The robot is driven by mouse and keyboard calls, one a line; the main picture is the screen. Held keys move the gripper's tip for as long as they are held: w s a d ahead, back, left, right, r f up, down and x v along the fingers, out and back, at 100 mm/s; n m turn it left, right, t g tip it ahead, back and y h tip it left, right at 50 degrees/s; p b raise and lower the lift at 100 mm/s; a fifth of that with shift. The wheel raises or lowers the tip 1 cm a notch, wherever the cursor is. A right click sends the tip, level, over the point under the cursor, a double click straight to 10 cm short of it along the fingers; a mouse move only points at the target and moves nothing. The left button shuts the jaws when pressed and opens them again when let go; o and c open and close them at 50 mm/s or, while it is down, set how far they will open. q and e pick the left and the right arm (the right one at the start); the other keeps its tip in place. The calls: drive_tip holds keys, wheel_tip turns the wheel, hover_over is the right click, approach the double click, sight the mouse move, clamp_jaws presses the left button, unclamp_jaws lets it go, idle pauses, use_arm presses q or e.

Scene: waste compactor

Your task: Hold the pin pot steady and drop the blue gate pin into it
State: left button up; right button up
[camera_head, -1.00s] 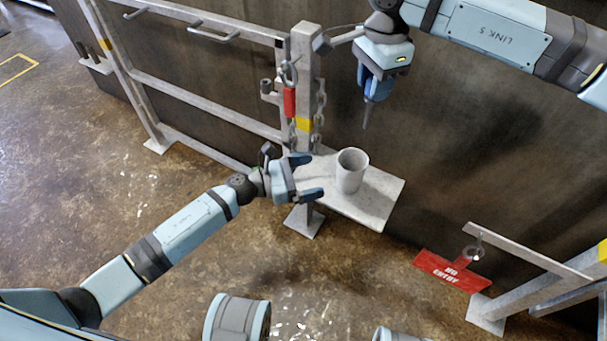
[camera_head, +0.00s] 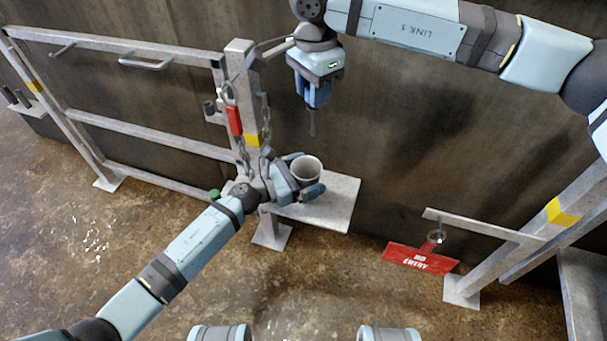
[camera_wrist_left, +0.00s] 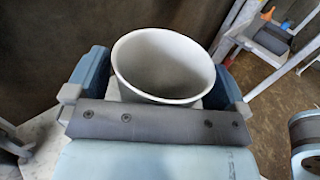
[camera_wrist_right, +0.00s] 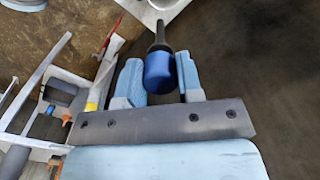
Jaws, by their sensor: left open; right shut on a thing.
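The pin pot (camera_head: 307,168) is a pale grey open cup on a small light shelf (camera_head: 335,212). My left gripper (camera_head: 304,174) is open, with its blue fingers on either side of the pot. In the left wrist view the pot (camera_wrist_left: 165,68) sits between the spread fingers (camera_wrist_left: 160,80), and its visible inside looks empty. My right gripper (camera_head: 314,96) is shut on the blue gate pin, whose dark shaft (camera_head: 312,124) points down above the pot in the head view. In the right wrist view the pin's blue head (camera_wrist_right: 159,73) is between the fingers (camera_wrist_right: 158,84).
A grey post (camera_head: 241,70) with a chain and red padlock (camera_head: 234,121) stands left of the pot. A railed gate (camera_head: 150,130) extends left. A red NO ENTRY sign (camera_head: 420,257) hangs at right. A dark wall (camera_head: 420,130) is behind.

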use_arm(q)
drive_tip(key=c, duration=0.9)
use_arm(e)
drive_tip(key=f, duration=1)
drive_tip(key=shift+w+d+f, duration=0.15)
drive_tip(key=shift+d+f, duration=0.15)
drive_tip(key=shift+f, duration=2.8)
drive_tip(key=o, duration=1)
drive_tip(key=shift+r, duration=0.1)
wheel_tip(320, 180, up, 12)
drive_tip(key=shift+f, duration=0.1)
